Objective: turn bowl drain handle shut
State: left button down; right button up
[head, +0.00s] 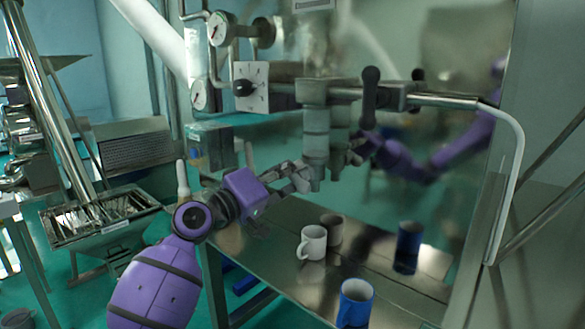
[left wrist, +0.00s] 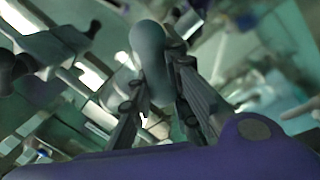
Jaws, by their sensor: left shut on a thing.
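My right gripper is not in view.
A white mug (head: 313,243) and a blue mug (head: 355,302) stand on the metal table (head: 285,270) below the gripper. A shiny panel (head: 450,210) behind mirrors the mugs and my arm. Gauges (head: 218,30) and a control box with a black knob (head: 245,87) are above left.

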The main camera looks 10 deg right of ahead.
pick_arm(q)
jog(key=n+t+p, duration=0.1)
jog(key=n, duration=0.3)
jog(key=n+p, duration=0.1)
jog(key=n+t, duration=0.1)
jog(key=shift+w+a+f+n+y, duration=0.1)
jog(key=shift+f+n+y, duration=0.15)
jog(key=shift+n+y, duration=0.15)
jog(key=shift+f+n+p, duration=0.15)
jog(key=shift+n+p, duration=0.35)
jog(key=shift+n, duration=0.2)
jog(key=shift+f, duration=0.1)
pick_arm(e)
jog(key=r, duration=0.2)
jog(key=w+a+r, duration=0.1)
pick_arm(q)
jog(key=shift+f, duration=0.1)
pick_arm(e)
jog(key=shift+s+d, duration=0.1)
pick_arm(q)
jog(key=c, duration=1.6)
grip_release()
jog(key=shift+c, duration=0.2)
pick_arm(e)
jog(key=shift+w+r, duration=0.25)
